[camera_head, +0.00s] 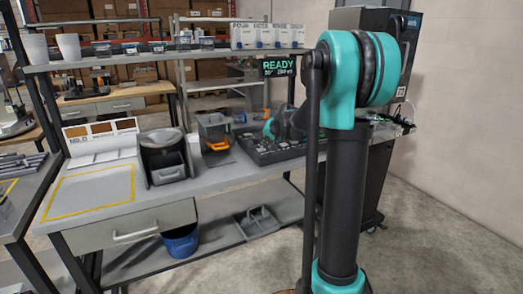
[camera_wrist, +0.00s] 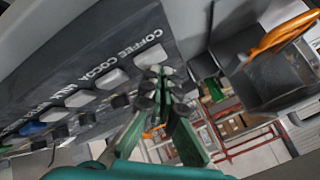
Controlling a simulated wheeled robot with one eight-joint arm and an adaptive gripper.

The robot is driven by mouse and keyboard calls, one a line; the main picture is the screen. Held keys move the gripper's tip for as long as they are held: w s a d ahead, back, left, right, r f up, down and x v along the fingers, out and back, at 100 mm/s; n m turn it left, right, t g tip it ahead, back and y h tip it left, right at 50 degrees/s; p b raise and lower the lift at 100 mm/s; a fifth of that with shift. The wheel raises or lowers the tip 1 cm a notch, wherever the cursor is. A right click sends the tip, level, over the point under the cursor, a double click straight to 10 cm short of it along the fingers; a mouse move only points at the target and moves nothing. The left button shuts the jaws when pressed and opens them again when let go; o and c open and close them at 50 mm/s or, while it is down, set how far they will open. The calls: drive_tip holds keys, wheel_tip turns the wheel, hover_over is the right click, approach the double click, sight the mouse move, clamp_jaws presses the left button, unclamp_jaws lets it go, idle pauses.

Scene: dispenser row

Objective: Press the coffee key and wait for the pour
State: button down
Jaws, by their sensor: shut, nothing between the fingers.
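The coffee key (camera_wrist: 150,56) is a pale key beside the printed word COFFEE on a dark panel (camera_wrist: 95,38) in the wrist view. My gripper (camera_wrist: 158,74) has its green fingers close together, with nothing between them. The fingertips are at the lower edge of the coffee key in the picture; I cannot tell whether they touch it. The cocoa key (camera_wrist: 112,79) is beside it to the left. In the head view a display (camera_head: 278,68) reads READY. My arm hides the fingertips there, and no pour is visible.
More keys run left in the wrist view, including a blue key (camera_wrist: 32,128). A grey container with an orange part (camera_wrist: 280,32) is at right. In the head view, a bench (camera_head: 185,190) carries a dark bin (camera_head: 166,160); a blue bucket (camera_head: 180,242) sits below.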

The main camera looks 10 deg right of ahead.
sight(263, 149)
drive_tip(key=shift+f, duration=0.45)
idle(0.4)
drive_tip(key=shift+r, duration=0.9)
drive_tip(key=shift+r, duration=2.5)
drive_tip(key=s+d+f+n+g+h, duration=0.1)
drive_tip(key=s+f, duration=0.6)
drive_tip(key=s, duration=0.6)
drive_tip(key=s+d+f+n+g+h, duration=0.1)
drive_tip(key=s+f, duration=0.6)
drive_tip(key=s, duration=0.7)
drive_tip(key=s+d+f+n+g+h, duration=0.1)
drive_tip(key=s+f+n+g, duration=0.1)
drive_tip(key=s+f, duration=0.6)
drive_tip(key=s, duration=0.6)
drive_tip(key=shift+d+h, duration=0.35)
drive_tip(key=shift+h, duration=0.05)
